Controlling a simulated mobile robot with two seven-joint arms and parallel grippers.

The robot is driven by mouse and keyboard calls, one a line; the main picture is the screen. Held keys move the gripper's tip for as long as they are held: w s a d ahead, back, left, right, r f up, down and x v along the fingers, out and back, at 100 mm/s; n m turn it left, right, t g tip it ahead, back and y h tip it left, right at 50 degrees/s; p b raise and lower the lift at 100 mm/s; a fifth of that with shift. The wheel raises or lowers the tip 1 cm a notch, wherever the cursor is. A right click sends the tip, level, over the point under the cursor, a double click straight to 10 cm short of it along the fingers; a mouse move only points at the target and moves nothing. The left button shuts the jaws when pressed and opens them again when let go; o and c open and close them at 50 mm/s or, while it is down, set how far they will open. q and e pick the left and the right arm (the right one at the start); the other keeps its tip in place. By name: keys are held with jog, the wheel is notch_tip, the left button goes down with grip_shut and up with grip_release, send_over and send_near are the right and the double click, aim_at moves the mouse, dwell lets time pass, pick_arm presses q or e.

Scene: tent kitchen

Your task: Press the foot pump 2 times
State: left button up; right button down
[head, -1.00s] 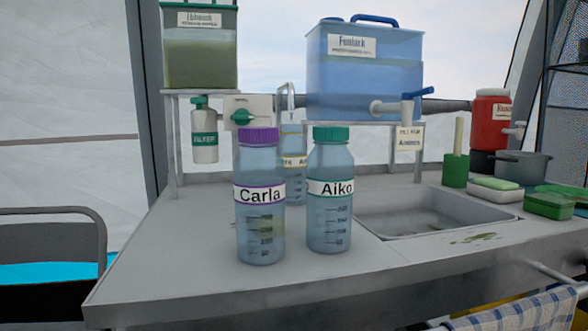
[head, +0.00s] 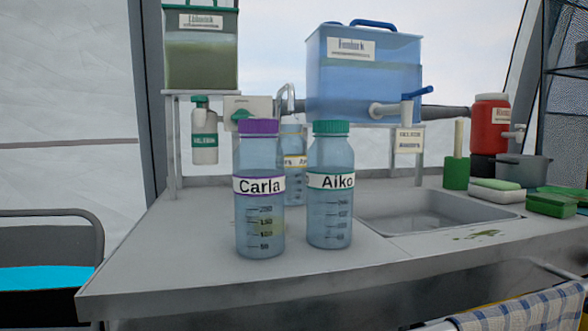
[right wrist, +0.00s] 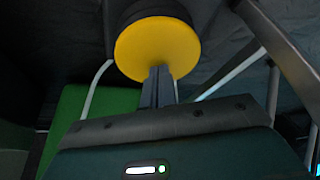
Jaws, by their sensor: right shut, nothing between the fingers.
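A round yellow disc with a dark ribbed body behind it, which looks like the foot pump (right wrist: 157,50), shows at the top middle of the right wrist view. My right gripper (right wrist: 158,72) is shut and empty. Its fingertips overlap the lower edge of the yellow disc in the picture; I cannot tell whether they touch it. The pump is not visible in the head view. My left gripper is in neither view.
The Carla bottle (head: 260,215) and Aiko bottle (head: 330,218) stand upright on the counter (head: 180,262), beside the sink (head: 430,208). A checked towel (head: 520,310) hangs at the front right. In the right wrist view, metal bars (right wrist: 282,55) and a green surface (right wrist: 80,115) surround the pump.

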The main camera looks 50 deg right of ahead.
jog(key=shift+r+p, duration=2.75)
jog(key=shift+p, duration=0.05)
notch_tip(320, 180, up, 6)
jog(key=p, duration=0.6)
